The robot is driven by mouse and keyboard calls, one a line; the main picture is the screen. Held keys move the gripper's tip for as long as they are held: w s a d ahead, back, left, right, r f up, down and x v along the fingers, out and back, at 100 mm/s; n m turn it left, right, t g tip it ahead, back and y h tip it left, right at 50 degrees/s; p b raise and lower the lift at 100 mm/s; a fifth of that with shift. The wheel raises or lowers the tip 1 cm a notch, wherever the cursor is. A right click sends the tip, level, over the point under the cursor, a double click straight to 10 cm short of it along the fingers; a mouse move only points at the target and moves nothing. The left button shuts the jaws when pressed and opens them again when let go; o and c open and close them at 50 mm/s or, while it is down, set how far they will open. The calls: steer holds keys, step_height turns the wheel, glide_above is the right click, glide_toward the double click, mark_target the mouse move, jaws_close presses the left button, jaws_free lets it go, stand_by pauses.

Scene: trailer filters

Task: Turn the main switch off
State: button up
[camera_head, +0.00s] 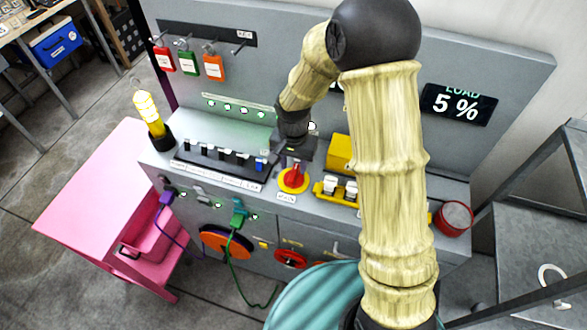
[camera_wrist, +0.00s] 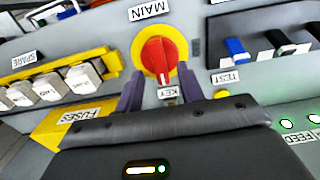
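The main switch (camera_head: 293,180) is a red rotary knob on a yellow round plate on the grey console. In the wrist view the switch (camera_wrist: 158,60) sits below a "MAIN" label, its raised grip roughly upright in the picture. My gripper (camera_wrist: 158,72) is open, with one dark finger at each side of the knob's lower part in the wrist view. I cannot tell whether the fingers touch it. In the head view my gripper (camera_head: 294,158) is just behind the switch, its fingertips hard to make out.
A row of black and blue toggles (camera_head: 220,160) lies left of the switch. The yellow fuse block (camera_head: 336,190) lies to its right. A screen (camera_head: 459,105) reads "LOAD 5 %". Tags (camera_head: 214,67) hang on the back panel. A lit yellow lamp (camera_head: 149,110) stands at the left end.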

mark_target(294, 173)
steer(key=shift+f, duration=1.7)
jaws_close()
